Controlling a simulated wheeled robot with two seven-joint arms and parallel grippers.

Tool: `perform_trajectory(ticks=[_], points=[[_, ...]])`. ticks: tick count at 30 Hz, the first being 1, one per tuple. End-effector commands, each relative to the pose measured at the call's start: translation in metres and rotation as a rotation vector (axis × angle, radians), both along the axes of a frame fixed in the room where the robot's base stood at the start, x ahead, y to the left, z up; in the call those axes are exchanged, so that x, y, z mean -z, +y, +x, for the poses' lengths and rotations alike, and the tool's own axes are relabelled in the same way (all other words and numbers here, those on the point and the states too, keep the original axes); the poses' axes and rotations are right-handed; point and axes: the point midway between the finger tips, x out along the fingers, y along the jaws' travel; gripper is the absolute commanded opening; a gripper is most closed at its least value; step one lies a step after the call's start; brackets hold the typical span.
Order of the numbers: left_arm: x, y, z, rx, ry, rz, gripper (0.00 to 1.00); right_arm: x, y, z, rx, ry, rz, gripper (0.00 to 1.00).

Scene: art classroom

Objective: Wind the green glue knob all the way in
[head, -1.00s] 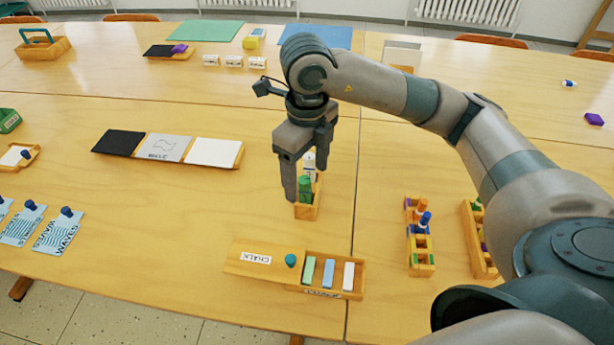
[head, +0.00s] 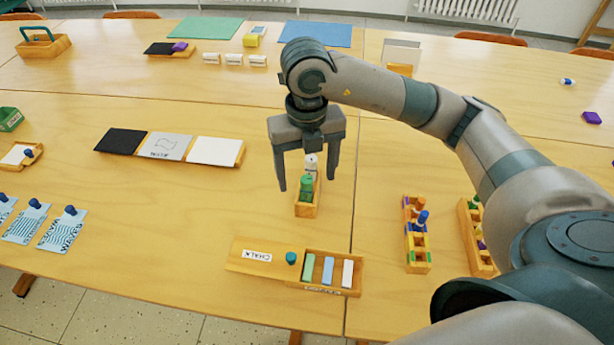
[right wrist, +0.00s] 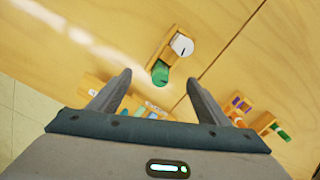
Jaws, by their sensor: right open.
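The green glue knob (head: 306,184) tops a green glue stick in a small wooden holder (head: 306,210) near the table's middle. A white-topped stick (head: 311,161) stands behind it in the same holder. The green knob also shows in the right wrist view (right wrist: 160,75), with the white top (right wrist: 182,45) beyond it. My right gripper (head: 307,184) is open and empty, pointing down, with one finger on either side of the green knob in the head view. In the right wrist view the knob lies between the fingertips, with gaps on both sides. I cannot tell the exact fingertip height. My left gripper is not in view.
A chalk box (head: 327,287) with its lid lies in front of the holder. Wooden racks (head: 418,256) with coloured items stand at the right. A board with black, grey and white panels (head: 215,151) lies to the left. The table around the holder is mostly clear.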

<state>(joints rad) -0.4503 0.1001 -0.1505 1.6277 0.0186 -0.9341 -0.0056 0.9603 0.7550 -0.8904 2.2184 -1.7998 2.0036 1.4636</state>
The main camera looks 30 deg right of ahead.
Motion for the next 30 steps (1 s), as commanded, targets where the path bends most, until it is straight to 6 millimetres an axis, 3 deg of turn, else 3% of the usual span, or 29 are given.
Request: perform_trajectory(ticks=[18,26,30], points=[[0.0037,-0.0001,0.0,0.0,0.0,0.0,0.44,-0.0002,-0.0002,0.0016,-0.001,0.0,0.0,0.7],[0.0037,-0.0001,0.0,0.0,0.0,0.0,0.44,-0.0001,-0.0002,0.0015,-0.002,0.0,0.0,0.12],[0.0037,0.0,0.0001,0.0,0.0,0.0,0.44,-0.0001,-0.0002,0.0015,-0.002,0.0,0.0,0.11]])
